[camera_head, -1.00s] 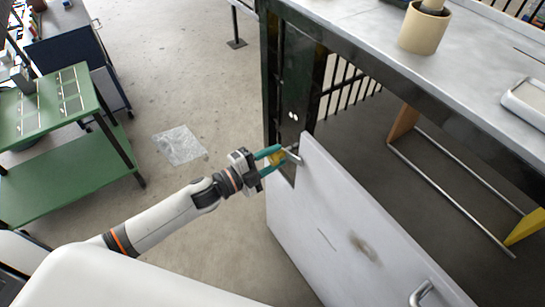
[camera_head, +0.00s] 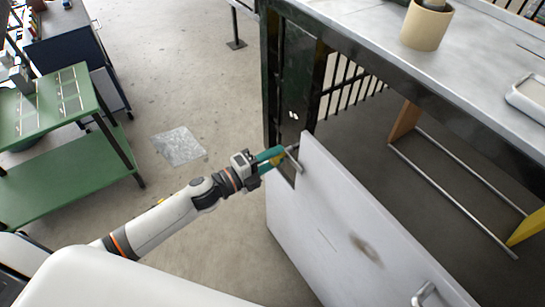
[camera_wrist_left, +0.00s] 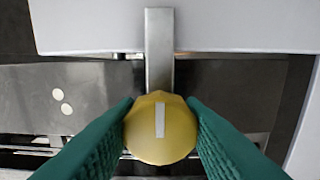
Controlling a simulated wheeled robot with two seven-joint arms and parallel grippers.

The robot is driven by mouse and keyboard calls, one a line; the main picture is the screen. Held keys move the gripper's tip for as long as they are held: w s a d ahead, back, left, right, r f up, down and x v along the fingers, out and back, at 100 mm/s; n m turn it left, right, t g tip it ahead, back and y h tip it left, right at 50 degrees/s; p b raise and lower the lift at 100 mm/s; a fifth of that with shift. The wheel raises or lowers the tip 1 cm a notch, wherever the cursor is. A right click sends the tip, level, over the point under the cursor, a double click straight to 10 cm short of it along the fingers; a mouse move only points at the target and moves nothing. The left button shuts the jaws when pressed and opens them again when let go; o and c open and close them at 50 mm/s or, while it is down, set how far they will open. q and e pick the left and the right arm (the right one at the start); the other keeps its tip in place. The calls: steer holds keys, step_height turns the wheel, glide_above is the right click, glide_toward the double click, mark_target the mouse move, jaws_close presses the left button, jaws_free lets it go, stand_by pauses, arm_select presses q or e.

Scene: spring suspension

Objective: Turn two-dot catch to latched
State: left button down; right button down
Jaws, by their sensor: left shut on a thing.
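The two-dot catch is a yellow round knob (camera_wrist_left: 160,128) with a pale line on it and a flat metal bar (camera_wrist_left: 159,50). Two white dots (camera_wrist_left: 61,101) mark the dark plate beside it; they also show on the dark post (camera_head: 293,114) in the head view. In the left wrist view the bar points straight up and overlaps the white panel (camera_wrist_left: 90,25). My left gripper (camera_head: 277,156) is shut on the knob, one green finger on each side; the fingers hide most of the knob in the head view. My right gripper is not in view.
The white panel (camera_head: 335,215) with a metal handle (camera_head: 424,293) stands below the grey bench top (camera_head: 475,70). A beige pot (camera_head: 426,28) and a pale tray (camera_head: 528,98) are on the bench. A green table (camera_head: 70,170) stands left.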

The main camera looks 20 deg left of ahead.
arm_select(q)
steer(key=shift+f, duration=0.1)
steer(key=c, duration=0.9)
jaws_free()
steer(key=shift+c, duration=0.2)
steer(key=shift+s, duration=0.1)
steer(key=b+v, duration=0.1)
steer(key=v, duration=1.1)
